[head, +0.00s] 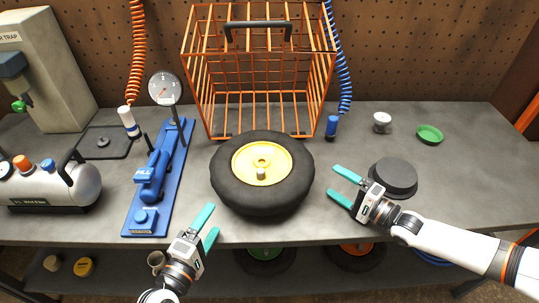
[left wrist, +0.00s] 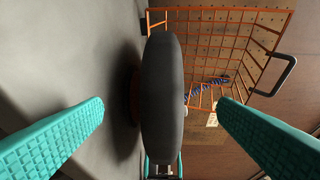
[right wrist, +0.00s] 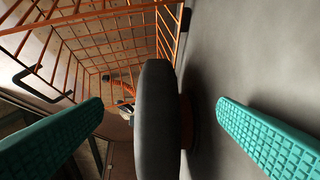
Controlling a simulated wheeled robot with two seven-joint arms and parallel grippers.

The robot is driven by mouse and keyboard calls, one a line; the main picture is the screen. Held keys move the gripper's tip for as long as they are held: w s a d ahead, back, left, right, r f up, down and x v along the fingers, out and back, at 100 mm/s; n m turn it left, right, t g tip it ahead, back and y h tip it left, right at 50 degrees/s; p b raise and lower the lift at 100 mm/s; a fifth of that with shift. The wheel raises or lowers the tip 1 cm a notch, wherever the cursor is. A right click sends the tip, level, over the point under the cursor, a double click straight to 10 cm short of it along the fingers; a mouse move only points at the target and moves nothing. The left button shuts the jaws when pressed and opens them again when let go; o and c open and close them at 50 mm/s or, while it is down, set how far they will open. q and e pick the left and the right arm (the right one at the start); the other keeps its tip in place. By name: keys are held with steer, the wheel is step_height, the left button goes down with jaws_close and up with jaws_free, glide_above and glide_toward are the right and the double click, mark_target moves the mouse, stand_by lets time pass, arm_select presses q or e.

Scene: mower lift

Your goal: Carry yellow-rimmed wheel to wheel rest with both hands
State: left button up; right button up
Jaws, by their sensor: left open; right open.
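The yellow-rimmed wheel (head: 232,190), a fat black tyre with a yellow hub, lies flat on the grey bench in front of the orange wire cage. My left gripper (head: 207,226) is open at the wheel's front left, apart from it. My right gripper (head: 334,181) is open just off its right side. The tyre stands edge-on between the open fingers in the left wrist view (left wrist: 162,95) and the right wrist view (right wrist: 157,120), untouched. A dark round pad (head: 393,176), possibly the wheel rest, lies right of the wheel, behind my right gripper, with nothing on it.
The orange cage (head: 205,100) stands behind the wheel. A blue pump stand with a gauge (head: 160,180) and a grey tank (head: 70,185) are at left. A green dish (head: 429,134) and white cup (head: 381,122) sit at back right. Bench right of the pad is clear.

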mark_target(231, 188)
arm_select(q)
steer(key=shift+w, duration=0.2)
arm_select(e)
steer(key=shift+w, duration=0.15)
steer(key=shift+s+a+r, duration=0.15)
steer(key=shift+s+r, duration=0.1)
steer(key=shift+s, duration=0.15)
arm_select(q)
steer(key=x, duration=1.1)
steer(key=shift+w+d+r, duration=0.1)
steer(key=shift+w, duration=0.1)
arm_select(e)
steer(key=x, duration=1.2)
steer(key=shift+w+f, duration=0.1)
steer(key=shift+w, duration=0.05)
arm_select(q)
jaws_close()
arm_select(e)
jaws_close()
arm_select(q)
steer(key=shift+r, duration=0.25)
